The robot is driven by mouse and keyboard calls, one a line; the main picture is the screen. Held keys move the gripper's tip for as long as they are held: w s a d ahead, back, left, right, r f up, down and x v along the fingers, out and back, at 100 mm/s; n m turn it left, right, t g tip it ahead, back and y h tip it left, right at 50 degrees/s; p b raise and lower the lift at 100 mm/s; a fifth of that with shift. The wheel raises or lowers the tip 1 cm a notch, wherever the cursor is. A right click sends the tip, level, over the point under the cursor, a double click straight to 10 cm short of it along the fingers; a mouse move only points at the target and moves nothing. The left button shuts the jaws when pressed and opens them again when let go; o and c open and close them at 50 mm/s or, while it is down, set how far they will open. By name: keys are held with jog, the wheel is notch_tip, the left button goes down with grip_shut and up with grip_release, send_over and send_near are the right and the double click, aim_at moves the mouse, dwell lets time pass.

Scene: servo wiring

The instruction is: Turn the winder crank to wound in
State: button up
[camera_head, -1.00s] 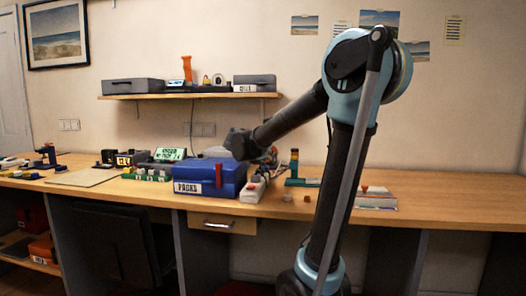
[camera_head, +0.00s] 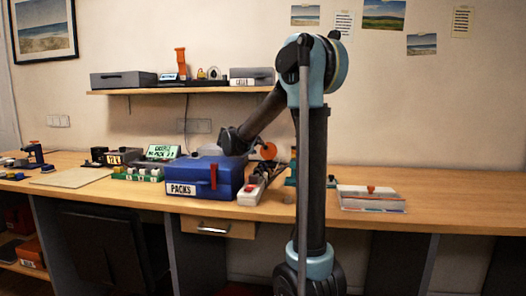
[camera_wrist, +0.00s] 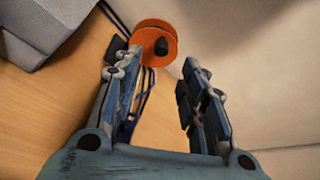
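The winder shows as an orange disc (camera_wrist: 150,36) with a dark knob (camera_wrist: 161,46) on its face, at the top of the wrist view. The orange disc also shows in the head view (camera_head: 267,151), behind my wrist. My gripper (camera_wrist: 161,68) is open, with its two fingers wide apart and nothing between the pads. The disc lies beyond the fingertips, nearer the left finger. I cannot tell whether that finger touches it. The winder's base and any crank mark are hidden or too small to read.
Dark blue cables (camera_wrist: 145,100) run below the disc. A flat white board (camera_head: 370,200) lies to the right. The bench further right is clear.

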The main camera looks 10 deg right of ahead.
aim_at(265, 147)
jog(key=x, duration=0.9)
jog(key=shift+w+d, duration=0.15)
jog(key=shift+d, duration=0.1)
jog(key=shift+c, duration=0.4)
grip_shut()
